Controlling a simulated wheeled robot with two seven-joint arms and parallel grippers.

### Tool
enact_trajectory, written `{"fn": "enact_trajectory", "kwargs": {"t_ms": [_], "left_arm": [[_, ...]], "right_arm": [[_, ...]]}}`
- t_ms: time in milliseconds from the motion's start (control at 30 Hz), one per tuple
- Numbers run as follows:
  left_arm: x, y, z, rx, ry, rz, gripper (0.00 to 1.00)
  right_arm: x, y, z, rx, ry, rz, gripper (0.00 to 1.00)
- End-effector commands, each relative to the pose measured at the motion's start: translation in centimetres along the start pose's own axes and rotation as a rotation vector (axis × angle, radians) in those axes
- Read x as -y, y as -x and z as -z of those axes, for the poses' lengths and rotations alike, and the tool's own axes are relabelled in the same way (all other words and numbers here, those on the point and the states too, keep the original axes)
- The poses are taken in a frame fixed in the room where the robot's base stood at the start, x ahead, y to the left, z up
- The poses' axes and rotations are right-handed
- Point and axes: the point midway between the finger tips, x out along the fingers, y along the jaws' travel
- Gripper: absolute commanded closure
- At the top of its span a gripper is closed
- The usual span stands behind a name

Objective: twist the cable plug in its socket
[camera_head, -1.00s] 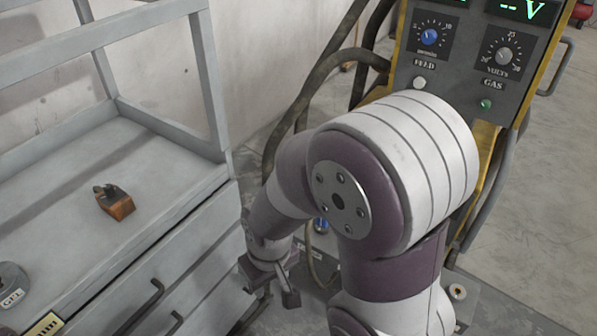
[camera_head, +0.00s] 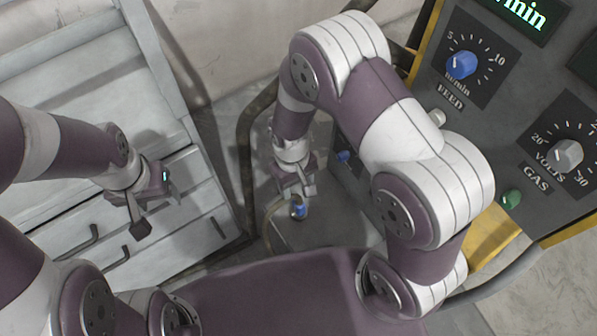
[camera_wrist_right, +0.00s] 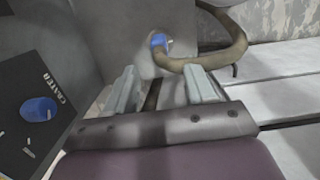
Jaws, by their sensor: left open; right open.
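The cable plug (camera_head: 298,210) is blue with a brown cable and sits low beside the welding machine. In the right wrist view the plug (camera_wrist_right: 159,41) shows just beyond my fingertips, on a grey surface, its cable (camera_wrist_right: 222,55) curving right. The socket itself cannot be made out. My right gripper (camera_head: 297,191) is open and points down at the plug; its two fingers (camera_wrist_right: 161,82) are apart with nothing between them. I cannot tell if they touch the plug. My left gripper (camera_head: 156,212) is open, in front of the drawer cabinet, away from the plug.
The welding machine's panel (camera_head: 497,130) with dials stands at the right. A blue knob marked CRATER (camera_wrist_right: 38,109) is left of my right fingers. The drawer cabinet (camera_head: 95,205) with handles is at the left.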

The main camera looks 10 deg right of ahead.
Motion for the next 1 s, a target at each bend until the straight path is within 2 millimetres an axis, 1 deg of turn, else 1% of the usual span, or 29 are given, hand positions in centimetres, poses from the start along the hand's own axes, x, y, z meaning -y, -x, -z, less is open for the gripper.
{"fn": "enact_trajectory", "kwargs": {"t_ms": [33, 100, 200, 300, 400, 500, 733, 767, 800, 867, 900, 933, 1000], "left_arm": [[0.0, -0.9, -0.1, 0.0, 0.0, 0.0, 0.41], [0.0, -1.5, -0.2, 0.0, 0.0, 0.0, 0.41], [0.0, -2.1, -0.2, 0.0, 0.0, 0.0, 0.41], [0.0, -2.6, -0.3, 0.0, 0.0, 0.0, 0.41], [0.0, -2.8, -0.3, 0.0, 0.0, 0.0, 0.41], [0.0, -2.8, -0.3, 0.0, 0.0, 0.0, 0.41], [0.0, -2.8, -0.3, 0.0, 0.0, 0.0, 0.41], [0.0, -2.8, -0.3, 0.0, 0.0, 0.0, 0.41], [0.0, -2.8, -0.3, 0.0, 0.0, 0.0, 0.41], [0.0, -2.8, -0.3, 0.0, 0.0, 0.0, 0.41], [0.0, -2.8, -0.3, 0.0, 0.0, 0.0, 0.41], [0.0, -2.8, -0.3, 0.0, 0.0, 0.0, 0.41], [0.0, -2.8, -0.3, 0.0, 0.0, 0.0, 0.41]], "right_arm": [[0.0, -1.8, 0.0, 0.004, -0.001, 0.0, 0.46], [0.0, -3.6, 0.0, 0.002, -0.001, 0.0, 0.46], [0.0, -5.8, 0.0, 0.002, -0.002, 0.0, 0.46], [0.0, -7.4, 0.0, 0.0, -0.002, 0.0, 0.46], [-0.1, -8.4, 0.0, 0.0, -0.002, 0.0, 0.46], [-0.1, -8.7, 0.1, -0.002, -0.002, 0.0, 0.46], [-0.1, -8.7, 0.0, -0.002, -0.002, 0.0, 0.46], [-0.1, -8.7, 0.0, -0.002, -0.002, 0.0, 0.52], [-0.1, -8.7, 0.0, -0.002, -0.002, 0.0, 0.65], [-0.1, -8.7, 0.0, -0.002, -0.002, 0.0, 0.85], [-0.1, -8.7, 0.0, -0.002, -0.002, 0.0, 0.98], [-0.1, -8.7, 0.0, -0.002, -0.002, 0.0, 1.0], [-0.1, -8.7, 0.0, -0.002, -0.003, 0.0, 1.0]]}}
